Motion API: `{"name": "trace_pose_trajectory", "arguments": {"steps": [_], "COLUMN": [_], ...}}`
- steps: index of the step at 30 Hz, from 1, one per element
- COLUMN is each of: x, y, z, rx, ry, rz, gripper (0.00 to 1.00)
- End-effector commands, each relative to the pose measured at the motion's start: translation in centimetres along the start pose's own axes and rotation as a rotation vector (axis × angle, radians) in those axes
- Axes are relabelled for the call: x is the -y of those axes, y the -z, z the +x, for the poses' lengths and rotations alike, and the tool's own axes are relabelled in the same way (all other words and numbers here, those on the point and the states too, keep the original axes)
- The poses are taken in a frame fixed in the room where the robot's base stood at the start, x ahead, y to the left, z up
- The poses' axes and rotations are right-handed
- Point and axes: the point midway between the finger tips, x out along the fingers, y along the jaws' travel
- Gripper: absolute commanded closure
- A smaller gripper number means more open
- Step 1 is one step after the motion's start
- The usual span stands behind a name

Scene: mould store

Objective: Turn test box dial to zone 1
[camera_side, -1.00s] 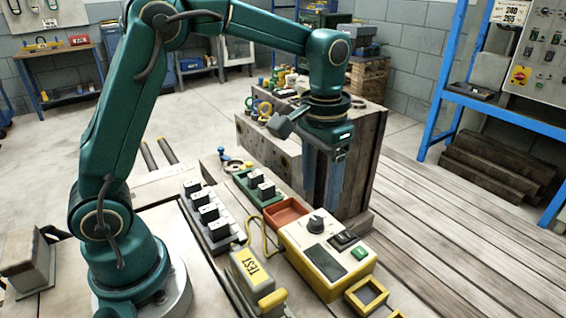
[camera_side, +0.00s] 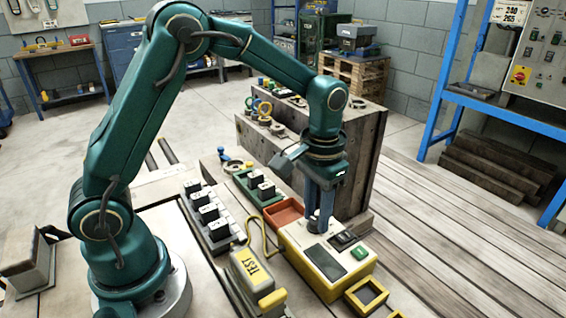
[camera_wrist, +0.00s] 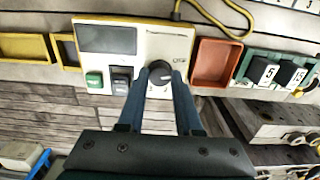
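The test box (camera_side: 345,262) is a cream and yellow unit on the bench with a dark display, a black switch and a green button. Its dial (camera_wrist: 160,73) is a dark round knob with a pale pointer mark. In the wrist view, printing beside it reads OFF, and the other marks are too small to read. My gripper (camera_side: 319,222) points down over the dial. In the wrist view my gripper (camera_wrist: 160,76) has its two blue fingers apart, one on each side of the knob. The gap is narrow, and I cannot tell whether they touch it.
A red tray (camera_side: 284,212) sits close beside the test box, and a yellow frame (camera_side: 366,297) lies on its other side. A yellow TEST block (camera_side: 254,270) with a cable stands nearby. Dark numbered blocks (camera_side: 208,213) stand left.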

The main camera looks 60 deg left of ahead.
Motion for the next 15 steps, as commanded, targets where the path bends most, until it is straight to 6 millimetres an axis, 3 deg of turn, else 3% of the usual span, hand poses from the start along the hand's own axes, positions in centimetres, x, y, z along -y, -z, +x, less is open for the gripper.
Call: {"name": "trace_pose_trajectory", "arguments": {"steps": [15], "x": [-0.02], "y": [0.02], "z": [-0.08], "rx": [0.000], "ry": [-0.001], "rz": [0.110], "gripper": [1.00]}}
